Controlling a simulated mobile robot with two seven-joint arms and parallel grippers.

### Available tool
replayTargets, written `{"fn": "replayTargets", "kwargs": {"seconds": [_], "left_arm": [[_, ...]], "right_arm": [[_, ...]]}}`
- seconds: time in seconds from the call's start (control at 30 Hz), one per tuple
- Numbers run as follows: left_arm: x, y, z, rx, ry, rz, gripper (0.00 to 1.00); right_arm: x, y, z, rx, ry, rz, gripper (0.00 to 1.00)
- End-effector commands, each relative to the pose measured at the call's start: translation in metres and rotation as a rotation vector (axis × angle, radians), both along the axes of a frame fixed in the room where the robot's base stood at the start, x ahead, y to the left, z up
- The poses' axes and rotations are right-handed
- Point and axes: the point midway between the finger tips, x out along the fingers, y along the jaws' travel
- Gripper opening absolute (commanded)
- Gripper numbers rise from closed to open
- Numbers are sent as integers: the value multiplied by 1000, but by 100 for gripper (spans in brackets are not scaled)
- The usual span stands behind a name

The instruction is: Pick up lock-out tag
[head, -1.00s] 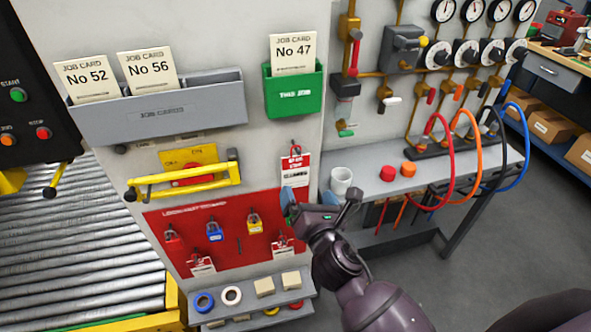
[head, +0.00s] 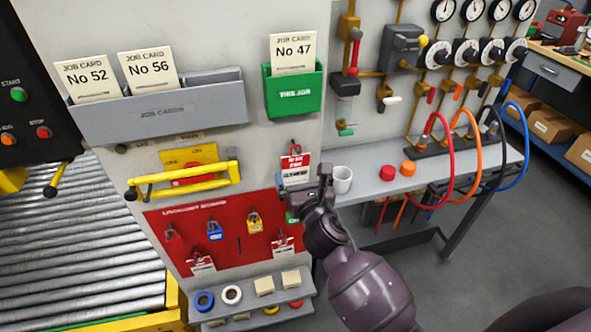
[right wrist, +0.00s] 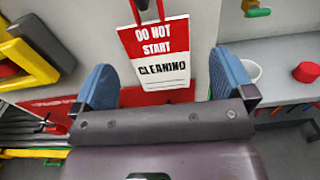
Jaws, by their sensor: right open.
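A white and red lock-out tag (head: 295,168) reading "DO NOT START" hangs on the grey panel below the green card holder. In the right wrist view the tag (right wrist: 160,55) shows "CLEANING" and hangs from a red loop. My right gripper (head: 307,190) is just below and in front of the tag, covering its lower part in the head view. In the right wrist view its blue-padded fingers (right wrist: 165,75) are wide apart, one to each side of the tag, with nothing gripped. More red and white tags (head: 203,263) hang on the red lockout board (head: 240,222). My left gripper is not in view.
A yellow handle (head: 185,182) juts out left of the tag. A white cup (head: 342,179) and red and orange caps stand on the grey bench (head: 440,170) at right. A small shelf (head: 255,308) with tape rolls is below the board.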

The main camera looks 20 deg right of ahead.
Motion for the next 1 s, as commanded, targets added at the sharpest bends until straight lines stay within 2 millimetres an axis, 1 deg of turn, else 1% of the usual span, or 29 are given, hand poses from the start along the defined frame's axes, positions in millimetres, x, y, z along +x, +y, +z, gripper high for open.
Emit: {"fn": "replayTargets", "kwargs": {"seconds": [0.2, 0.3, 0.43, 0.63, 0.67, 0.9, 0.97, 1.0], "left_arm": [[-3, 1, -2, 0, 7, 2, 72], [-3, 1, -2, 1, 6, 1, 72], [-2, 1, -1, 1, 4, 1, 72], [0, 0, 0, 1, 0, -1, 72], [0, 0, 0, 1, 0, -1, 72], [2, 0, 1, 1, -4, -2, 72], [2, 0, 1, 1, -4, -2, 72], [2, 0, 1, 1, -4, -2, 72]], "right_arm": [[30, 2, -1, 2, -1, -1, 100], [41, 1, -1, 2, 0, 0, 100], [47, 1, -1, 1, -1, 1, 100], [47, 1, -1, 1, -1, 0, 100], [47, 1, -1, 1, -1, 0, 97], [47, 1, -1, 1, -1, 0, 60], [47, 1, -1, 1, -1, 0, 51], [47, 1, -1, 1, -1, 0, 51]]}}
